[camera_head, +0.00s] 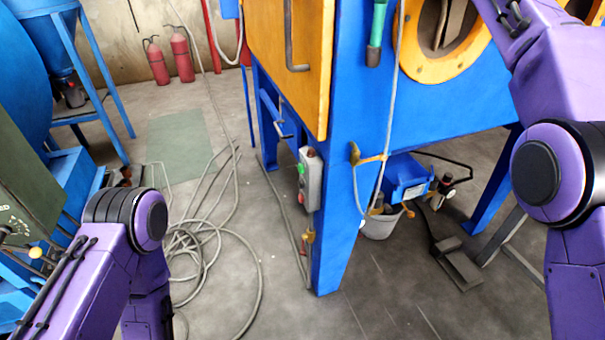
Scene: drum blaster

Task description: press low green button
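A grey control box (312,180) is mounted on the side of a blue leg of the blaster cabinet, near the middle of the view. Small green spots show on its narrow left face, and the lower green button (301,169) sits above a red one (302,198). The buttons are small and seen at a steep angle, so their exact shape is hard to tell. My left arm is at the lower left and my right arm is at the right edge. Neither gripper shows, and neither arm touches the box.
The blue cabinet (345,140) has an open orange door (290,60) above the box. Hoses (205,240) lie coiled on the floor left of the leg. A bucket (381,225) and a pedal (458,265) are at the right. Floor in front of the leg is mostly clear.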

